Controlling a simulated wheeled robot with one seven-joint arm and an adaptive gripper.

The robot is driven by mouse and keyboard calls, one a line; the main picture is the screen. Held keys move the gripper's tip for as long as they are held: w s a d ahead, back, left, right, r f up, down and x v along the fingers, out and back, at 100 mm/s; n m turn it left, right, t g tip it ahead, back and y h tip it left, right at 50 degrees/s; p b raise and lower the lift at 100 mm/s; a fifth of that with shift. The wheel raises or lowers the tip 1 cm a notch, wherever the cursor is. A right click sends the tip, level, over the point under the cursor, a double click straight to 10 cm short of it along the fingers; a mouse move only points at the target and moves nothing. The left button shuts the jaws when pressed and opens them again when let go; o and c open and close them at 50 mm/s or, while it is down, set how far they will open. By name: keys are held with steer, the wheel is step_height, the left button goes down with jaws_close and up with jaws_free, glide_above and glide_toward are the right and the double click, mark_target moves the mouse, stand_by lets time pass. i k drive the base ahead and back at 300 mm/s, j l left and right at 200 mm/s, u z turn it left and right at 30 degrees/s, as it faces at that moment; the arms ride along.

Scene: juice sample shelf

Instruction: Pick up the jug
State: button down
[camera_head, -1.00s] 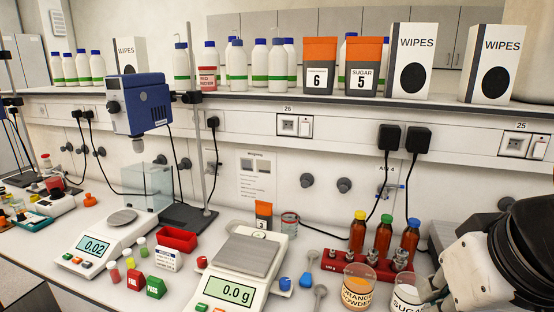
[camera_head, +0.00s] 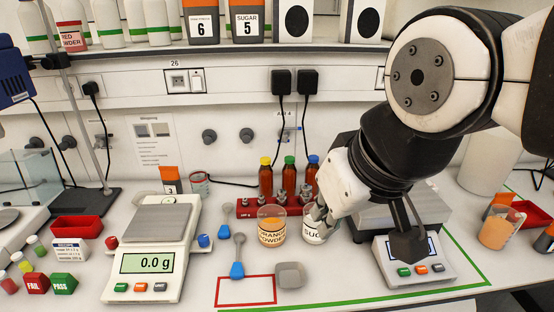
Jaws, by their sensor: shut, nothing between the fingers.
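I cannot tell for sure which thing is the jug. A clear vessel with orange contents (camera_head: 497,229) stands at the right, and a large white cylinder (camera_head: 490,162) stands behind it. My gripper (camera_head: 322,224) is at the middle of the bench, low beside the right side of the sugar cup (camera_head: 311,232), and covers part of its label. My gripper is shut and empty, well left of both vessels. The orange powder cup (camera_head: 271,227) stands left of the sugar cup.
A scale reading 0.0 g (camera_head: 150,262) stands at the left; another scale (camera_head: 415,265) sits under my arm. A red rack (camera_head: 245,209) with several bottles is behind the cups. A grey block (camera_head: 290,275) and blue scoop (camera_head: 237,268) lie in front.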

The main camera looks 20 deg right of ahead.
mark_target(502, 222)
steer(key=z, duration=1.95)
